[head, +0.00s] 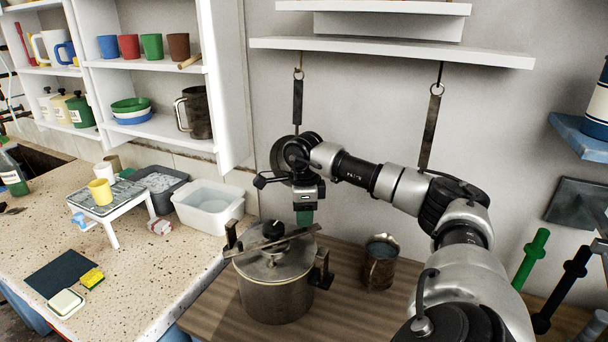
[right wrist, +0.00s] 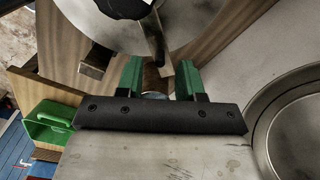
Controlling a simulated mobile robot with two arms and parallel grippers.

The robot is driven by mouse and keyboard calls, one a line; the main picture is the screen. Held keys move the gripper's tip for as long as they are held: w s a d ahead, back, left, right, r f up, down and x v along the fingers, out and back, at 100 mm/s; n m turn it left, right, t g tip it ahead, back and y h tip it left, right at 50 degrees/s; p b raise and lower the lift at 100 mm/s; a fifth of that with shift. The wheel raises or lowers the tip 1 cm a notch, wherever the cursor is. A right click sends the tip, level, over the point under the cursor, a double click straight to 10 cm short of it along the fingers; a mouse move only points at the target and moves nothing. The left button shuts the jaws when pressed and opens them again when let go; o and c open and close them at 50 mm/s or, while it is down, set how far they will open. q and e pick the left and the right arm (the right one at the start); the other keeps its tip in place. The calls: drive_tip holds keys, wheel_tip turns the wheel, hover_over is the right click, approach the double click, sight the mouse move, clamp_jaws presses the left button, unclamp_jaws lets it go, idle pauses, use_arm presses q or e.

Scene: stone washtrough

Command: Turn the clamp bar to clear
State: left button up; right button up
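A steel pot (head: 276,287) stands on the wooden board with its lid on. A flat clamp bar (head: 262,244) lies across the lid under a black knob (head: 273,230). Upright brackets stand at the pot's left (head: 232,236) and right (head: 322,268) sides. My right gripper (head: 304,218) points down just above the bar's right part. In the right wrist view its green fingers (right wrist: 160,72) are open, and the end of the bar (right wrist: 160,45) reaches into the gap, nearer the right finger. I cannot tell whether they touch. My left gripper is not in view.
A metal mug (head: 380,262) stands right of the pot. A white basin (head: 208,205) and a small white rack (head: 112,205) stand on the counter to the left. Dark straps (head: 430,132) hang from the shelf behind my right arm.

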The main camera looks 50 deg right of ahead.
wheel_tip(320, 180, up, 8)
drive_tip(key=shift+r, duration=0.2)
idle(0.3)
drive_tip(key=shift+a+f, duration=0.1)
